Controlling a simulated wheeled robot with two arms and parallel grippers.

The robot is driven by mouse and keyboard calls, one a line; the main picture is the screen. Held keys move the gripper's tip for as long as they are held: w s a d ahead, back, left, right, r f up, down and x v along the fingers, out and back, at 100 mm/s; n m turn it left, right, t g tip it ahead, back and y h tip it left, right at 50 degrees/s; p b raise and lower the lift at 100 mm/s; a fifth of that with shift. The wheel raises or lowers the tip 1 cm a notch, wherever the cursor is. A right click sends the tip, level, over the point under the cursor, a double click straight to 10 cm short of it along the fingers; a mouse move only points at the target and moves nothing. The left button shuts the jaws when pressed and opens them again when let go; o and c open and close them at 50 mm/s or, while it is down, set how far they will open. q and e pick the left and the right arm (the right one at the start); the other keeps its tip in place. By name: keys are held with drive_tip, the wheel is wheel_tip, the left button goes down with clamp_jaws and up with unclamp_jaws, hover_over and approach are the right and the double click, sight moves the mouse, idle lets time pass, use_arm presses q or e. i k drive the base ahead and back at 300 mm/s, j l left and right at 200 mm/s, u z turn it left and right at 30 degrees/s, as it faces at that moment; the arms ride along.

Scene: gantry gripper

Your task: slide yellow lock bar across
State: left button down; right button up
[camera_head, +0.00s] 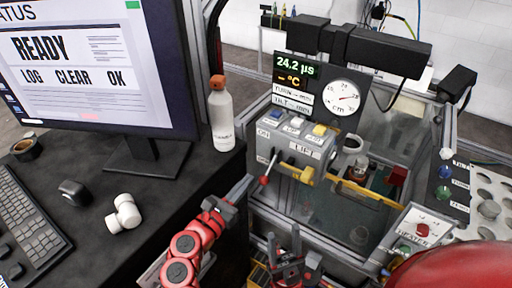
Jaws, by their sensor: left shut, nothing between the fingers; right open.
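A long yellow bar (375,195) runs across the front of the clear-sided enclosure, sloping down to the right. A shorter yellow piece (304,174) sticks out from the front of the grey control box, left of the long bar. I cannot tell whether the two are one part. My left gripper (245,184) is shut and empty, left of the control box and apart from both yellow pieces. My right gripper (290,262) is open and empty at the bottom, below the control box and the bars.
The grey control box (292,150) carries coloured buttons and a red-tipped lever (264,180) close to my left gripper. A white bottle (221,118) stands at the desk's right edge beside the monitor (100,70). A dial panel (340,97) rises behind the box. A perforated tray (490,208) is at right.

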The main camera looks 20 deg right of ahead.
sight(306, 175)
drive_tip(key=k, duration=1)
